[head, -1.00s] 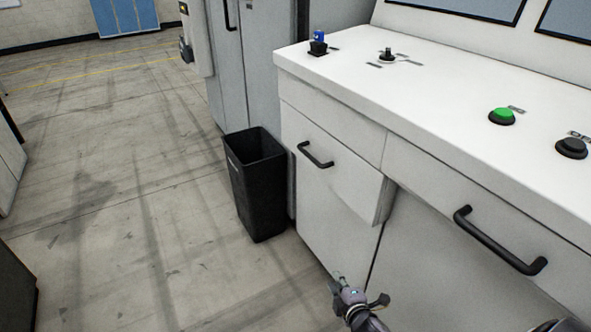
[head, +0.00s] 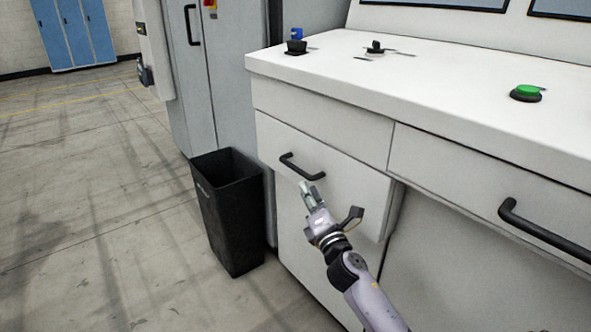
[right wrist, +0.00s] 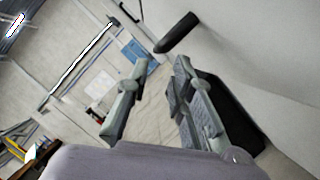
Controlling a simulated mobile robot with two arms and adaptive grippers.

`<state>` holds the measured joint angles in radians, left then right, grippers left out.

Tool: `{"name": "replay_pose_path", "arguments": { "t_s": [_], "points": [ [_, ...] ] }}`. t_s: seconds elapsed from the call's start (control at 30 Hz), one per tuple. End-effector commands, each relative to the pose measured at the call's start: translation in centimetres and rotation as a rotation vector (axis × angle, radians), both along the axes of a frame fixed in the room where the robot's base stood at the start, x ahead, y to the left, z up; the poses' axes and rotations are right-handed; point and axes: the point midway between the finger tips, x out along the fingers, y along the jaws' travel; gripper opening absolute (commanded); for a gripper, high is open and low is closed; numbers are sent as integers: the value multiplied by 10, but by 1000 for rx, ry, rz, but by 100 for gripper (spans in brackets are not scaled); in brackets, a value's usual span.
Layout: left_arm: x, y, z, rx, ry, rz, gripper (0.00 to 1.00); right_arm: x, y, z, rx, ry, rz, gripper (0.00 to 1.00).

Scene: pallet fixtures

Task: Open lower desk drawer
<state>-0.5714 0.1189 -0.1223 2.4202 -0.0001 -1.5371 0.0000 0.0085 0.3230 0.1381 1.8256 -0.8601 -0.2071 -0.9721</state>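The lower desk drawer (head: 345,190) is the white front under a plain upper panel on the desk's left section. Its right edge shows as a thin side face, and its front appears to stand a little proud; I cannot tell how far. Its black bar handle (head: 301,167) is near the top left of the front. My right gripper (head: 309,190) is just below and in front of the handle in the head view, apart from it as far as I can see. In the right wrist view its fingers (right wrist: 158,100) are spread and empty, with a black bar, likely the handle (right wrist: 178,33), beyond them. My left gripper is not in view.
A black bin (head: 230,210) stands on the floor left of the drawer, beside a grey cabinet (head: 215,70). Another handle (head: 545,232) sticks out of the right drawer front. A green button (head: 526,92) is on the desktop. The floor at left is clear.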

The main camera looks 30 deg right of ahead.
Motion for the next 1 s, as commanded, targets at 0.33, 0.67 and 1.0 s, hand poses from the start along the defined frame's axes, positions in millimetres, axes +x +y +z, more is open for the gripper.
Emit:
{"name": "replay_pose_path", "arguments": {
  "t_s": [0.33,0.67,1.0],
  "points": [
    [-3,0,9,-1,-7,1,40,68,-18,16,-1,-1,-2,21],
    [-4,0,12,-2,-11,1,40,92,-23,20,2,1,-1,21],
    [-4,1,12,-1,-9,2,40,92,-23,19,2,2,0,14]
  ]
}}
